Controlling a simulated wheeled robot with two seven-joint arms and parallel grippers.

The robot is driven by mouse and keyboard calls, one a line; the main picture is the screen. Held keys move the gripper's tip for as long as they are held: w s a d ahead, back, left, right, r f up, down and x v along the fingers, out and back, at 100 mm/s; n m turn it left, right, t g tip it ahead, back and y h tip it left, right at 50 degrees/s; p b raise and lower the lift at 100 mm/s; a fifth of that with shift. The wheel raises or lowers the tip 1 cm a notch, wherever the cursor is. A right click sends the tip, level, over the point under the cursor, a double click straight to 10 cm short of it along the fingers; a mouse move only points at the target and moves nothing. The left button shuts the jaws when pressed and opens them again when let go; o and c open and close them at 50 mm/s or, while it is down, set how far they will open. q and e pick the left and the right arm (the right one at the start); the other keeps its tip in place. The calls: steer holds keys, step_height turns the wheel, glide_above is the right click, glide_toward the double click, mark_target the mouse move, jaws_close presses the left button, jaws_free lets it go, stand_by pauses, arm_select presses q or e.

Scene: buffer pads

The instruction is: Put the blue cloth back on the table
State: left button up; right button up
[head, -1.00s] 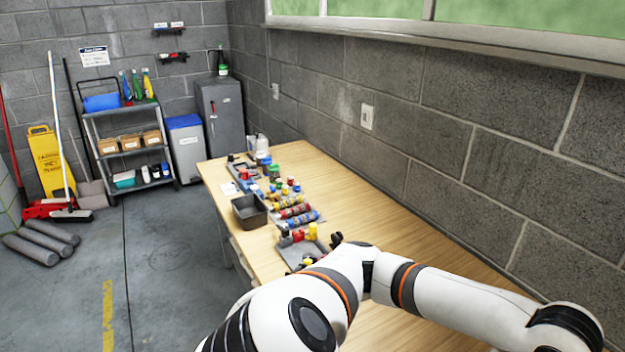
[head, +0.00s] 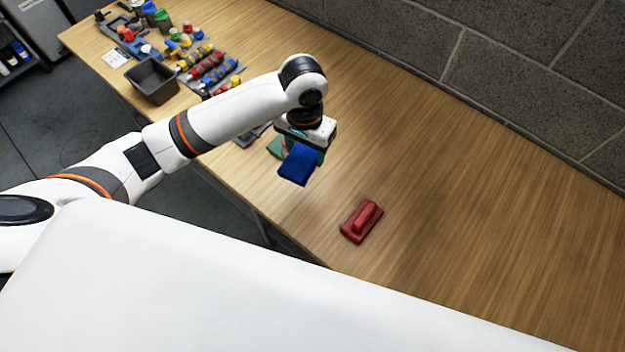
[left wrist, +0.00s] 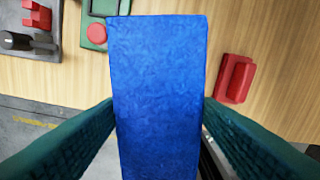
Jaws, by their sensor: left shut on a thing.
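The blue cloth (head: 298,165) hangs from my left gripper (head: 306,150) in the head view. It shows large and upright in the left wrist view (left wrist: 158,90), between the two dark green fingers. The left gripper is shut on it, above the near part of the wooden table (head: 420,190). I cannot tell the exact gap between the cloth and the tabletop. My right gripper is not in view.
A red block with a handle (head: 361,221) lies on the table right of the cloth. A dark bin (head: 153,80) and several bottles and parts crowd the far left. The table's right side is clear.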

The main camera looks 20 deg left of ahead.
arm_select(q)
steer(key=d+f, duration=0.1)
steer(key=f, duration=0.2)
steer(key=w+d+f+m+p, duration=0.1)
steer(key=f, duration=0.3)
steer(key=d+f+m+p, duration=0.1)
steer(key=f, duration=0.3)
steer(key=shift+w+f, duration=0.15)
steer(key=shift+f, duration=0.3)
step_height(320, 180, down, 4)
steer(key=shift+f+p, duration=0.1)
steer(key=shift+p, duration=0.2)
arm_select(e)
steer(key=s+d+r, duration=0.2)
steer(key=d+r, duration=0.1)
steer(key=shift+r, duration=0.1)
arm_select(q)
steer(key=shift+f, duration=0.1)
